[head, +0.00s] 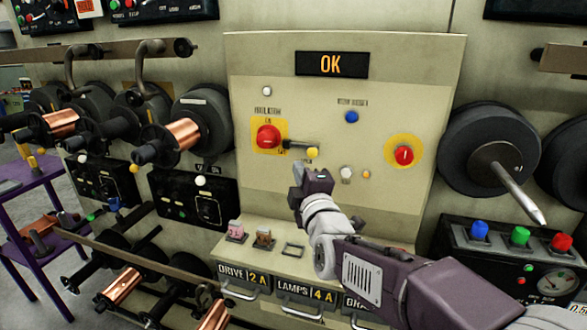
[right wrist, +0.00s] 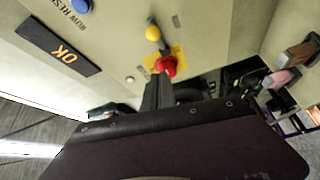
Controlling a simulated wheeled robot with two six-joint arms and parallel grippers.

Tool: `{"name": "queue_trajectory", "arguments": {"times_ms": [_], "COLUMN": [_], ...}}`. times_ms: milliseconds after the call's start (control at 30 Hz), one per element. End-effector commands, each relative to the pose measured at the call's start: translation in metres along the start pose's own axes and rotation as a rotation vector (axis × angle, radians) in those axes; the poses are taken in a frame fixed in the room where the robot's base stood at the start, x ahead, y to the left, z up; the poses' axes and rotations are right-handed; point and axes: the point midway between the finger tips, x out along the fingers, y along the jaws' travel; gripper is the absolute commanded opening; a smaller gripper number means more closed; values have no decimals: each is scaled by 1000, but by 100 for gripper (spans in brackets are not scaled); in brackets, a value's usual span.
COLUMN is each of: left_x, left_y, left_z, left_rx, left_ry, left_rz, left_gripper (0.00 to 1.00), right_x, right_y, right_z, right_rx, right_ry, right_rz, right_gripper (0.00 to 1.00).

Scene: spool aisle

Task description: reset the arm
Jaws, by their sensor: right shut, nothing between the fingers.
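My right gripper (head: 312,180) is in front of the beige control panel (head: 330,215), its arm coming in from the lower right. In the right wrist view its dark fingers (right wrist: 158,92) are shut together with nothing between them. The red main switch (head: 268,137) sits on a yellow plate, with a dark lever ending in a yellow knob (head: 312,152) pointing right. This knob is just above my gripper in the head view. In the right wrist view the red switch (right wrist: 166,66) shows just beyond the fingertips; whether they touch is unclear. My left gripper is out of view.
An OK display (head: 331,64) is lit on the panel. A blue button (head: 352,117) and a red knob (head: 404,155) are on its right. Fuses (head: 263,238) stand on the ledge below. Copper spools (head: 182,132) project at left; a dark spool (head: 487,155) stands at right.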

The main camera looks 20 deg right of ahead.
Motion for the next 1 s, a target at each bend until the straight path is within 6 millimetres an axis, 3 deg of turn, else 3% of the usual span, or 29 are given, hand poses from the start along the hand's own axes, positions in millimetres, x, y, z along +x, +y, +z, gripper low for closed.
{"name": "queue_trajectory", "arguments": {"times_ms": [133,233,267,300,367,400,467,500,600,700,767,1000], "left_x": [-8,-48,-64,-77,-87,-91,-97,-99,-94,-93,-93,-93], "left_y": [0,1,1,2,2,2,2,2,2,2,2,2], "left_z": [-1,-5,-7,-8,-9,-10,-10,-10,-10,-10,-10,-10], "left_rx": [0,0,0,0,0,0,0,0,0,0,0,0], "left_ry": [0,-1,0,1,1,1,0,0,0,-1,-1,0], "left_rz": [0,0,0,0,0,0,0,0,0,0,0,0], "left_gripper": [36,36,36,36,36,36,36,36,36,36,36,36], "right_x": [1,9,9,1,-23,-45,-86,-116,-185,-227,-239,-244], "right_y": [8,17,1,-36,-93,-127,-169,-192,-232,-242,-243,-242], "right_z": [0,4,6,10,16,21,28,33,43,49,51,51], "right_rx": [-1,-15,-26,22,171,283,452,559,786,935,995,1076], "right_ry": [-2,-26,-33,-46,-102,-167,-306,-423,-751,-1021,-1127,-1221], "right_rz": [-1,-65,-148,-299,-519,-656,-843,-949,-1113,-1146,-1134,-1092], "right_gripper": [0,0,0,0,0,0,0,0,0,0,0,0]}}
